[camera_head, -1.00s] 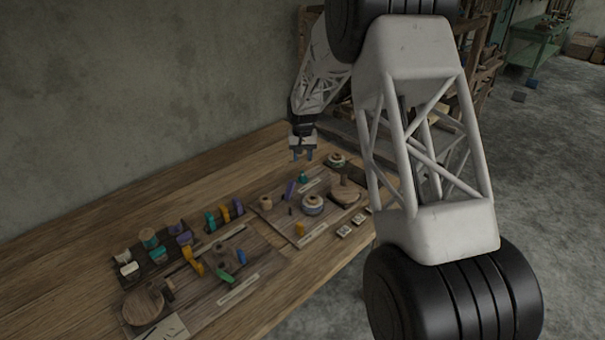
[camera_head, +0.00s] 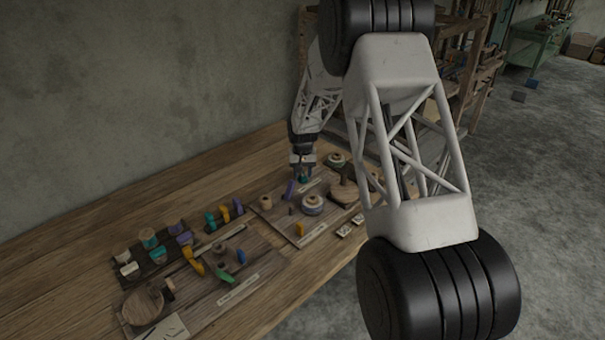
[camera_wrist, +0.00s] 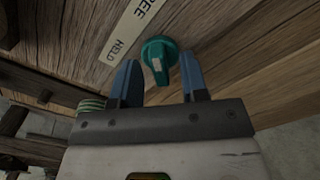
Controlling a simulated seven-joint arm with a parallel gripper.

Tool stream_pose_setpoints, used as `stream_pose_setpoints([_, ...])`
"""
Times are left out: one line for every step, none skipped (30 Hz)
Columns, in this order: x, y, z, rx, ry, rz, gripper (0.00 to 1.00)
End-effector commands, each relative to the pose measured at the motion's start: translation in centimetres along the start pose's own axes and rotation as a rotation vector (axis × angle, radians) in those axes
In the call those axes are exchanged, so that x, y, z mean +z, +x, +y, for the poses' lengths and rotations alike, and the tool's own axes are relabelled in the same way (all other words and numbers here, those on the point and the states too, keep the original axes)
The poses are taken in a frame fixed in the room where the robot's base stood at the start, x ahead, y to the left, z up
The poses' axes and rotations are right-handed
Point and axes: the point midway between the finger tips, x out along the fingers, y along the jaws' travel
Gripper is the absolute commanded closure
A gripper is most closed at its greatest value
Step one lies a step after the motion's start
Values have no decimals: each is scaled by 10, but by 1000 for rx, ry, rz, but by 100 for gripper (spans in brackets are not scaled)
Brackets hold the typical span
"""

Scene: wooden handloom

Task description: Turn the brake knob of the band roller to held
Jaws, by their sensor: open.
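The teal brake knob (camera_wrist: 158,53) sits on a wooden board beside a pale label strip (camera_wrist: 129,28). The strip reads HELD at its lower end, with a partly cut-off word ending in EE above.
A purple lever (camera_head: 290,188) stands close left of the gripper. A round-based wooden piece (camera_head: 342,195) and a ringed spool (camera_head: 312,204) are nearby. A greenish coil (camera_wrist: 90,105) shows left of the fingers. A nearer board (camera_head: 235,300) holds several coloured parts.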

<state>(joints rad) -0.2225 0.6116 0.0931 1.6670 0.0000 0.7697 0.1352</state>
Motion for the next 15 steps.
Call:
stream_pose_setpoints([0,2,0,0,0,0,60])
stream_pose_setpoints([0,3,0,0,0,0,60])
stream_pose_setpoints([0,4,0,0,0,0,60])
stream_pose_setpoints([0,4,0,0,0,0,60])
stream_pose_setpoints([0,4,0,0,0,0,60])
stream_pose_setpoints([0,4,0,0,0,0,60])
stream_pose_setpoints([0,4,0,0,0,0,60])
stream_pose_setpoints([0,4,0,0,0,0,60])
stream_pose_setpoints([0,4,0,0,0,0,60])
stream_pose_setpoints([0,4,0,0,0,0,60])
stream_pose_setpoints([0,4,0,0,0,0,60])
stream_pose_setpoints([0,4,0,0,0,0,64])
stream_pose_setpoints([0,4,0,0,0,0,69])
stream_pose_setpoints([0,4,0,0,0,0,73])
stream_pose_setpoints([0,4,0,0,0,0,80])
